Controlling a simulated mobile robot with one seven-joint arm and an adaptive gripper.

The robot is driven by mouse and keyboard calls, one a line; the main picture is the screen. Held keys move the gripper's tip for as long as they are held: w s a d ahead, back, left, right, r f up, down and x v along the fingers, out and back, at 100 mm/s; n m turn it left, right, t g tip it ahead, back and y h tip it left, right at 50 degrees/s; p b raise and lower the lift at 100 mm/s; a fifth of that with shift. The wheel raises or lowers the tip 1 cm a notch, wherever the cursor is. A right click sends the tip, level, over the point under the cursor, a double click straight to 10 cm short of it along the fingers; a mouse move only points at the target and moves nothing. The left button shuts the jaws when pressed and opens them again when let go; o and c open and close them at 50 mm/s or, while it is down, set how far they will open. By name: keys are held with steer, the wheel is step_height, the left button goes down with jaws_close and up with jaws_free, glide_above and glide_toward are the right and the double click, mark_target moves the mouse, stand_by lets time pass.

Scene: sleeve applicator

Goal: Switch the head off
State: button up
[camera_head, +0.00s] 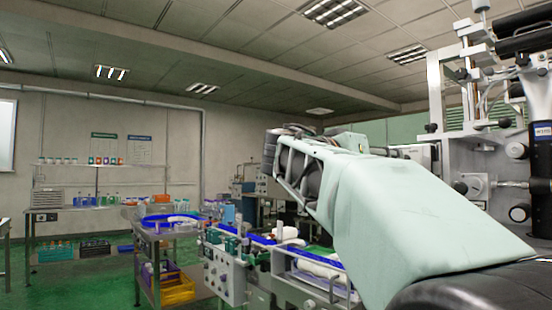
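The tall sleeve applicator machine (483,150) stands at the right, with metal columns, black knobs and a dark cylinder at its right edge. I cannot tell which part of it is the head's switch. My arm, under a pale green cover, reaches from the lower right to the middle and hides the machine's lower part. Its bent end, with a light frame and dark cables, shows in the middle. No gripper fingers show; they may be hidden behind the arm.
A conveyor line with a grey control panel (226,278) with several knobs runs left of my arm. A metal cart (147,262) with a blue tray (166,222) and a yellow bin (178,290) stands further left. A bench (70,210) with bottles is at the back wall. Green floor shows between.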

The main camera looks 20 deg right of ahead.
steer(key=shift+p+x, duration=1.55)
steer(key=shift+x, duration=2.2)
steer(key=shift+c, duration=0.6)
jaws_close()
